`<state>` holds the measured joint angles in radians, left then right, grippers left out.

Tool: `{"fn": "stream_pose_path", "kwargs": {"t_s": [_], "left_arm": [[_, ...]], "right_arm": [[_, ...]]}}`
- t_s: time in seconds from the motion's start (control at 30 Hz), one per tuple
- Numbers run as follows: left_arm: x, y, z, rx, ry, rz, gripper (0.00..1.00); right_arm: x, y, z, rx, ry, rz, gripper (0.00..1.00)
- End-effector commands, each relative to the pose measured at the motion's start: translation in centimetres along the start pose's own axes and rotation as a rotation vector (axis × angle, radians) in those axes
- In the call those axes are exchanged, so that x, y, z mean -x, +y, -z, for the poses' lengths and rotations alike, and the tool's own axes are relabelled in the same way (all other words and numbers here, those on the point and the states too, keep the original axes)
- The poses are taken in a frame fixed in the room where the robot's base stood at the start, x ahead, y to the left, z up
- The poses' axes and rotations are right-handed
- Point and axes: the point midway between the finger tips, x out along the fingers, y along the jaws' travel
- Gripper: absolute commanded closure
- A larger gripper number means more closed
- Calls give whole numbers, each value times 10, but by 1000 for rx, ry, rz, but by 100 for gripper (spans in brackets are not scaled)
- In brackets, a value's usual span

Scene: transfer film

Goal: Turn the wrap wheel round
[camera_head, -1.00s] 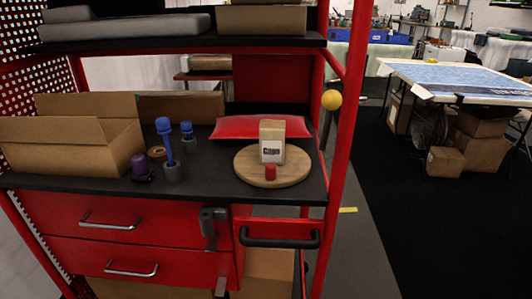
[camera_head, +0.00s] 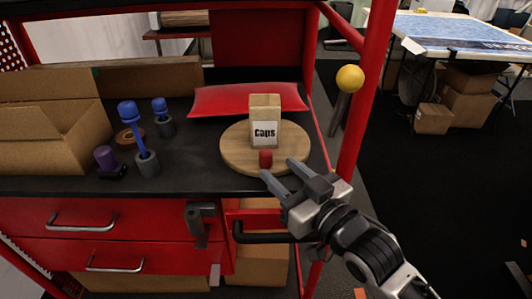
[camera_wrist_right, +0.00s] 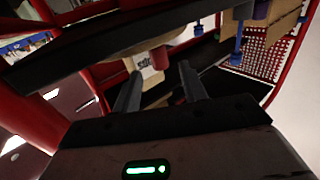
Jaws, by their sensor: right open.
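The wrap wheel, a round wooden disc (camera_head: 237,158), lies flat on the black shelf of the red workstation. A tan box (camera_head: 264,115) with a white "Caps" label stands on it. A small red knob (camera_head: 265,158) sits at the disc's near edge. My right gripper (camera_head: 283,170) is open and empty just in front of the knob, coming from the lower right; whether it touches the disc I cannot tell. In the right wrist view the open fingers (camera_wrist_right: 158,85) point toward the labelled box (camera_wrist_right: 150,66). My left gripper is not in view.
A red cushion-like pack (camera_head: 235,98) lies behind the disc. Blue-handled tools in grey holders (camera_head: 148,163), a purple item (camera_head: 105,160) and an open cardboard box (camera_head: 55,145) stand to the left.

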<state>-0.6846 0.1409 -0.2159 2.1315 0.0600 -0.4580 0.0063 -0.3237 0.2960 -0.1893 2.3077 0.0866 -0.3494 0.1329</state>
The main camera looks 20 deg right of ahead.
Motion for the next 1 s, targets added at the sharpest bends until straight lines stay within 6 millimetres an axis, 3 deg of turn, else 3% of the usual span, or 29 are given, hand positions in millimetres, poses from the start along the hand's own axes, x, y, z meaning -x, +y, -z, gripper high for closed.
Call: {"fn": "stream_pose_path", "kwargs": {"t_s": [0.1,0.3,0.7,0.73,0.87,1.0], "left_arm": [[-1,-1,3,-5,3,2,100],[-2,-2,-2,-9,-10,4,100],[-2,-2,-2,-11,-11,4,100],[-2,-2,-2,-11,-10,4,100],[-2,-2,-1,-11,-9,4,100],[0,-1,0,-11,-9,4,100]], "right_arm": [[-25,0,2,1,4,0,57],[-50,0,1,2,1,0,57],[-59,0,0,1,0,1,57],[-59,0,0,1,0,1,60],[-58,0,0,1,0,1,96],[-58,0,0,2,-1,1,100]]}}
